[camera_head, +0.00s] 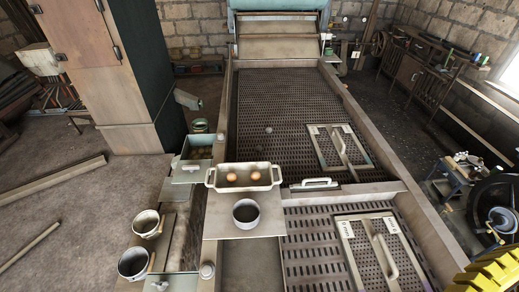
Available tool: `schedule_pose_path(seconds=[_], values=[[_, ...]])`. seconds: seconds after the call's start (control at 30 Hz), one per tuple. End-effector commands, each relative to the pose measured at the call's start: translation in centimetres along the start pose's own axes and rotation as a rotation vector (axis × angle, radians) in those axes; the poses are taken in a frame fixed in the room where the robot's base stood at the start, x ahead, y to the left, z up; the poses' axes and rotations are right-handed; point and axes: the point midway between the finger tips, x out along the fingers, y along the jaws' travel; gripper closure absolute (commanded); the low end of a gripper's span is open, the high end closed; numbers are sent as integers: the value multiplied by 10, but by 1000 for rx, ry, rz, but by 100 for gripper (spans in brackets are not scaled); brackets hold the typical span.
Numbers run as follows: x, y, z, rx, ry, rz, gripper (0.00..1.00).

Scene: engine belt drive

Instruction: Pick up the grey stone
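A small grey rounded lump (268,130), which looks like the grey stone, lies on the dark perforated deck (285,95) of the long machine, left of the deck's middle. A second, fainter small lump (258,148) lies just below and left of it; it is too small to tell what it is. My gripper is not in view, and nothing is seen touching either lump.
A handled panel (325,148) lies right of the lumps. Raised rails edge the deck. Buckets (147,224) stand at left.

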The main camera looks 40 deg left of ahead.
Motion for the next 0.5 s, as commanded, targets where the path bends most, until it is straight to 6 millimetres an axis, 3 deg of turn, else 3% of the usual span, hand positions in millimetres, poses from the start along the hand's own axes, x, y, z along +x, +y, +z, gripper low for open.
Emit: schedule_pose_path(seconds=[0.27,0.3,0.5], values=[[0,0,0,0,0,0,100],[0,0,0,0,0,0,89],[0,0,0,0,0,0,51]])
